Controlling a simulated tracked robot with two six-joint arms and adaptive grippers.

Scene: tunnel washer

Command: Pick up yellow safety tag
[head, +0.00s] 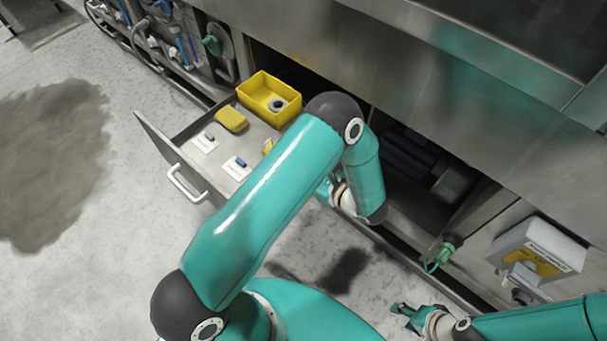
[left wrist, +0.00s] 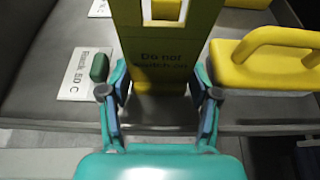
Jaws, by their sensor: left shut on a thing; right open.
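The yellow safety tag (left wrist: 160,75) stands between the fingers of my left gripper (left wrist: 161,95) in the left wrist view. It carries the dark words "Do not switch on", and its lower part looks shaded. My left gripper is shut on it, with a finger on each side, over the grey drawer floor. In the head view my left arm hides these fingers; a small yellow patch (head: 267,146) shows beside the arm, and I cannot tell what it belongs to. My right gripper (head: 404,312) is open and empty low over the floor.
The open drawer (head: 158,150) holds a yellow box (head: 262,90), a yellow block (head: 231,119) and white cards with small pieces. A yellow handled object (left wrist: 265,65) lies close right of the tag. Steel machine panels (head: 430,70) stand behind.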

